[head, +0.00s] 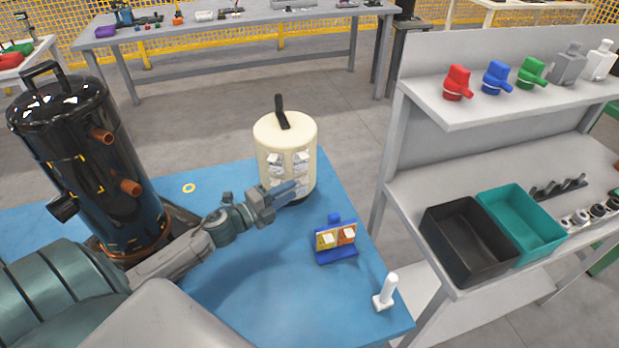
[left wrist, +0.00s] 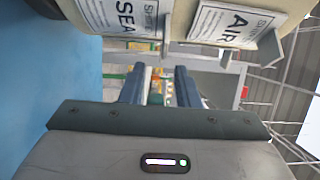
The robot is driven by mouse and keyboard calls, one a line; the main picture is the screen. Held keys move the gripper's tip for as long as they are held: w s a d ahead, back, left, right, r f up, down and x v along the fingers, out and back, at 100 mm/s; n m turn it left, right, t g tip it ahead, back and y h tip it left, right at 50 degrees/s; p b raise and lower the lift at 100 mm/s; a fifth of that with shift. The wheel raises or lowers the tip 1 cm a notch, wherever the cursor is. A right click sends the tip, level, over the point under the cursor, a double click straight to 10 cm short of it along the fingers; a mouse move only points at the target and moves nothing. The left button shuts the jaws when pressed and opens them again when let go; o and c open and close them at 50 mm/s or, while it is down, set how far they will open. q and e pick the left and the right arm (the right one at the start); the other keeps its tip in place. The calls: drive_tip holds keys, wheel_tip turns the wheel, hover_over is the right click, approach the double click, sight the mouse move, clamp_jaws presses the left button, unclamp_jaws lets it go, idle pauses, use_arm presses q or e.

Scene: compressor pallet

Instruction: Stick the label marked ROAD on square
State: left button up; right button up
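A cream cylinder (head: 285,140) with a black handle stands on the blue table and carries several white labels on small holders. In the left wrist view, one label reads SHIP SEA (left wrist: 122,15) and another reads SHIP AIR (left wrist: 232,24). No label marked ROAD is readable in either view. My left gripper (head: 290,191) is beside the cylinder's lower front, below the labels. The left wrist view shows its fingers (left wrist: 160,84) apart with nothing visibly held between them. A blue stand (head: 337,252) with orange and yellow faces and small white pieces stands right of the gripper. My right gripper is not in view.
A black tank (head: 85,160) stands at the left of the blue table (head: 240,290). A white post (head: 387,290) is near the table's right edge. A shelf at right holds black (head: 433,222) and teal (head: 556,232) bins. The table's front middle is clear.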

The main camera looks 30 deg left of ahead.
sight(304, 189)
use_arm(q)
drive_tip(key=p+x, duration=0.3)
drive_tip(key=x, duration=0.4)
drive_tip(key=shift+p, duration=0.35)
drive_tip(key=shift+w+d, duration=0.2)
drive_tip(key=shift+w, duration=0.25)
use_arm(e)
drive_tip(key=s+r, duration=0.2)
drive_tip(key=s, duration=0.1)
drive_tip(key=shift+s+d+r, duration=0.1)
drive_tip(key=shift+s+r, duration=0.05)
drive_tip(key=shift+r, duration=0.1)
use_arm(q)
clamp_jaws()
idle(0.5)
